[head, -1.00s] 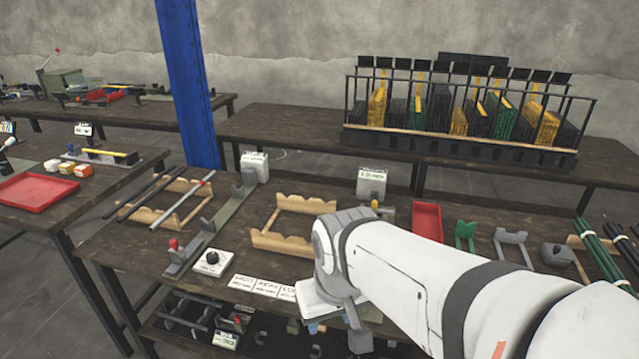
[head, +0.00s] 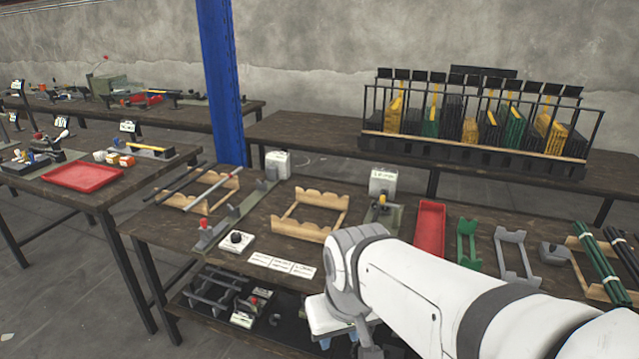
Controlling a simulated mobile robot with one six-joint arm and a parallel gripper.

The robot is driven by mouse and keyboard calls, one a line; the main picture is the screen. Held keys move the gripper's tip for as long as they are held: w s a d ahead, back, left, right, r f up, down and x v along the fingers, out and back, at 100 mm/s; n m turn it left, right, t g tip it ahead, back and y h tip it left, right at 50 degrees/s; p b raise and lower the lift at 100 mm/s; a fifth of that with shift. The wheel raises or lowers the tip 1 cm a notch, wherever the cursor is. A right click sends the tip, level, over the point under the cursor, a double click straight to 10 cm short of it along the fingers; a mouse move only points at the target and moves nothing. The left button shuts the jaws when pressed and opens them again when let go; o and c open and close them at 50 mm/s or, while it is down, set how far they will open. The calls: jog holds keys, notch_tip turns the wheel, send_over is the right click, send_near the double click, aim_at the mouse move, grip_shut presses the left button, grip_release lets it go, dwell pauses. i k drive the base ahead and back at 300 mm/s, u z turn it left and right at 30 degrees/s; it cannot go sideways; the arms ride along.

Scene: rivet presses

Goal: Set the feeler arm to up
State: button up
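I cannot tell for sure which part is the feeler arm. A long grey-green rail fixture (head: 236,214) lies on the near bench, with a red-knobbed lever (head: 203,223) at its near end and an upright grey bracket at its far end. A smaller fixture with a yellow-topped part (head: 382,200) stands behind my arm, partly hidden by it. A white box with a black knob (head: 236,241) sits beside the rail. My gripper (head: 325,342) hangs at the bottom, in front of the bench edge, mostly hidden by my wrist. It is apart from the fixtures; its fingers do not show clearly.
A wooden cradle (head: 309,214), white label cards (head: 282,265), a red tray (head: 430,229), and green and grey stands are on the near bench (head: 160,233). A rack of coloured plates (head: 480,120) stands behind. A blue post (head: 221,80) rises behind the bench. Floor is clear at left.

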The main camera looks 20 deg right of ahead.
aim_at(382, 198)
jog(key=u, duration=0.2)
jog(key=i, duration=1.1)
jog(key=z, duration=0.4)
